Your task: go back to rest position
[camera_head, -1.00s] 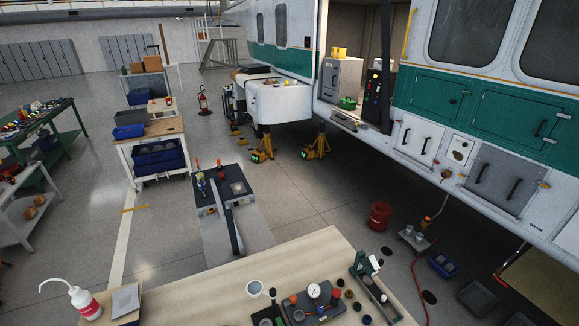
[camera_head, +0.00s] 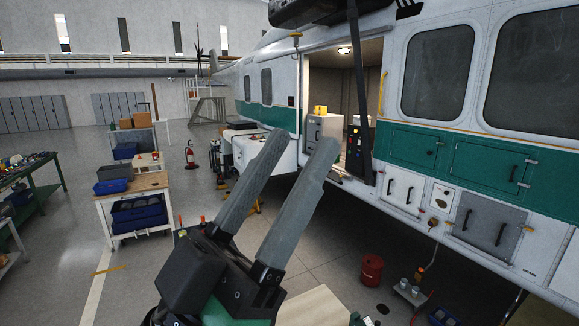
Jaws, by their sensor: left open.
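My left gripper (camera_head: 294,160) rises from the bottom of the head view, large and close to the camera. Its two long grey fingers point up and to the right, with a clear gap between them. They are open and hold nothing. The gripper's dark body hides much of the floor stand and the workbench. My right gripper is not in view.
The helicopter (camera_head: 400,150) with its open door fills the right side. A wooden-top cart (camera_head: 150,182) with blue bins and a green table (camera_head: 45,190) stand at the left. A corner of the workbench (camera_head: 318,305) shows below. A red bucket (camera_head: 372,270) stands on the floor.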

